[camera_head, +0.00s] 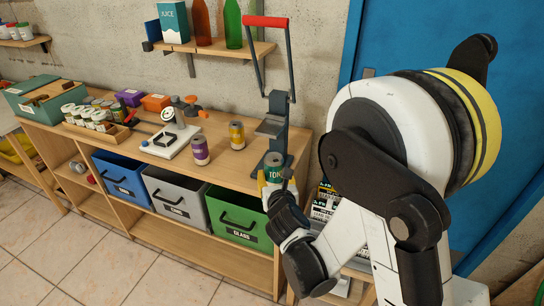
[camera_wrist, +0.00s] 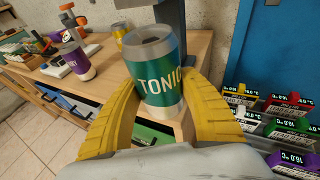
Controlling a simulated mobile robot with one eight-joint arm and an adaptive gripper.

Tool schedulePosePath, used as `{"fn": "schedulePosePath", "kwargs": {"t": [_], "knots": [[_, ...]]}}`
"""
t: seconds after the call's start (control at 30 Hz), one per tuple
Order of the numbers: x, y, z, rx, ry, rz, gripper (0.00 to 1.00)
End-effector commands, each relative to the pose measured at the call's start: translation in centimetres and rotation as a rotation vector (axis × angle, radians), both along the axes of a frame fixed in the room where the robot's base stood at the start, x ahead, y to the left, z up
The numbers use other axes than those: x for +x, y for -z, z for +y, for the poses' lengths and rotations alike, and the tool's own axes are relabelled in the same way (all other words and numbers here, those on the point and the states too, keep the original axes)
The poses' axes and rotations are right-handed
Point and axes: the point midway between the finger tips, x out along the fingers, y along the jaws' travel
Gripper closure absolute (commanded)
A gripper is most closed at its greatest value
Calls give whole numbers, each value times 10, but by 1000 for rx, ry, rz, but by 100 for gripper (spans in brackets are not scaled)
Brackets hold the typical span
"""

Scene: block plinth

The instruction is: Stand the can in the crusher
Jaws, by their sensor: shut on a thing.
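My gripper (camera_wrist: 158,110) is shut on a green and silver can (camera_wrist: 155,72) marked "TONIC", with one yellow finger on each side of it. The can is upright and also shows in the head view (camera_head: 273,168), at the right front of the bench, in front of the crusher. The crusher (camera_head: 272,125) is a dark grey upright frame with a red-handled lever (camera_head: 266,21) raised high. In the wrist view the crusher's column (camera_wrist: 170,22) rises just behind the can. The can hides the crusher's lower part, so I cannot tell whether the can touches it.
A purple can (camera_head: 200,151) and a yellow can (camera_head: 237,135) stand on the wooden bench (camera_head: 225,170) left of the crusher. A white device (camera_head: 172,135) stands farther left. Blue, grey and green bins (camera_head: 238,220) sit below. Labelled boxes (camera_wrist: 265,115) stand at the right.

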Motion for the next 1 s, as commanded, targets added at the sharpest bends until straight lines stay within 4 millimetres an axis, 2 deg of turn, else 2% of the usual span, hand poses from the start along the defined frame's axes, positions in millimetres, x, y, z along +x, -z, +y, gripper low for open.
{"fn": "schedulePosePath", "kwargs": {"t": [0.03, 0.2, 0.3, 0.4, 0.63, 0.8, 1.0], "knots": [[16, -7, 2, 1, 1, 0, 65], [65, 3, 8, 1, 1, 0, 65], [88, 3, 11, 0, 2, 0, 66], [103, 2, 14, 1, 1, 0, 66], [121, 1, 16, 0, 0, -1, 65], [119, 33, 16, 0, 0, 0, 65], [119, 35, 16, 0, 0, 0, 66]]}}
